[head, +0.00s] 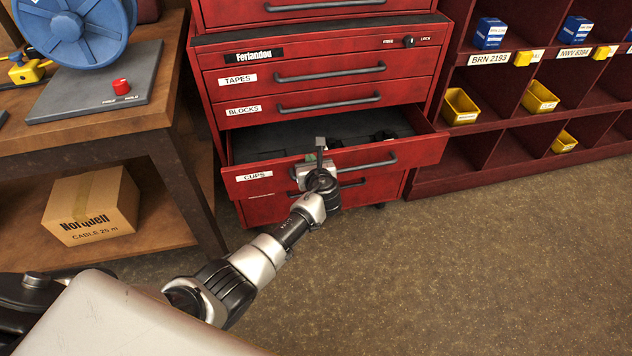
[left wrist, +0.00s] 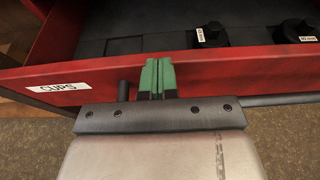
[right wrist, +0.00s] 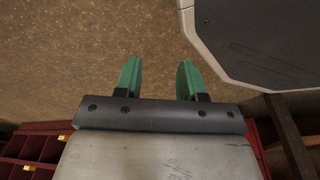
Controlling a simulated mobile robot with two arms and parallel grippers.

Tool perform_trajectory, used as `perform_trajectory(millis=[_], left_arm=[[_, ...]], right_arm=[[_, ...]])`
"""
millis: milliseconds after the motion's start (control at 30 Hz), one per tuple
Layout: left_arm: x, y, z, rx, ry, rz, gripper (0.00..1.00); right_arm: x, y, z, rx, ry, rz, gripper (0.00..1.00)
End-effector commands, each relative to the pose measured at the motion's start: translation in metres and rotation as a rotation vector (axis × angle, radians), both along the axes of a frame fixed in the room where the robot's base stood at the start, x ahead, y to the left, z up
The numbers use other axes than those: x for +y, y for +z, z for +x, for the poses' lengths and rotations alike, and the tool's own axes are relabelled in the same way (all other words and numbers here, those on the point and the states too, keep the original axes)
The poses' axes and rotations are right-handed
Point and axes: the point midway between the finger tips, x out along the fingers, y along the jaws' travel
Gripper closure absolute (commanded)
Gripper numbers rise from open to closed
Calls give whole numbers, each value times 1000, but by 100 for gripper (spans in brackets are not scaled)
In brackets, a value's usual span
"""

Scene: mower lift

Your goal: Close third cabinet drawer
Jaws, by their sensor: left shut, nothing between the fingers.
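The red cabinet (head: 318,62) stands ahead with drawers labelled TAPES, BLOCKS and CUPS. The CUPS drawer (head: 240,184), third below the cabinet's black name plate, is pulled out and shows its dark interior. My left gripper (head: 319,150) is at this drawer's front, by the handle (head: 378,163). In the left wrist view its green fingers (left wrist: 157,78) are shut together with nothing between them, against or just over the red front panel; contact is unclear. My right gripper (right wrist: 158,80) is open and empty, its green fingers apart above the floor.
A workbench (head: 100,140) with a blue reel (head: 75,30) stands at the left, a cardboard box (head: 92,205) on its lower shelf. A red shelf rack (head: 500,130) with yellow bins stands at the right. The floor (head: 450,270) in front is clear.

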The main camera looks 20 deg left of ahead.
Motion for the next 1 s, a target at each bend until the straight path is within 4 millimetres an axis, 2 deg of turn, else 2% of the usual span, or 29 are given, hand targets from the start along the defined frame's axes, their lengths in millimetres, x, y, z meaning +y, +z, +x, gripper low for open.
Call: perform_trajectory(millis=[267, 500, 800, 1000], left_arm=[[24, -3, 35, -1, 2, 2, 100], [43, -4, 62, -1, 2, 2, 100], [60, -3, 88, 1, 1, 1, 100], [67, -2, 98, 1, 1, 1, 100]], right_arm=[[6, 39, 41, -35, -8, 4, 60], [10, 97, 71, -71, -15, 8, 60], [10, 177, 81, -112, -22, 10, 60], [9, 212, 76, -128, -25, 11, 60]])
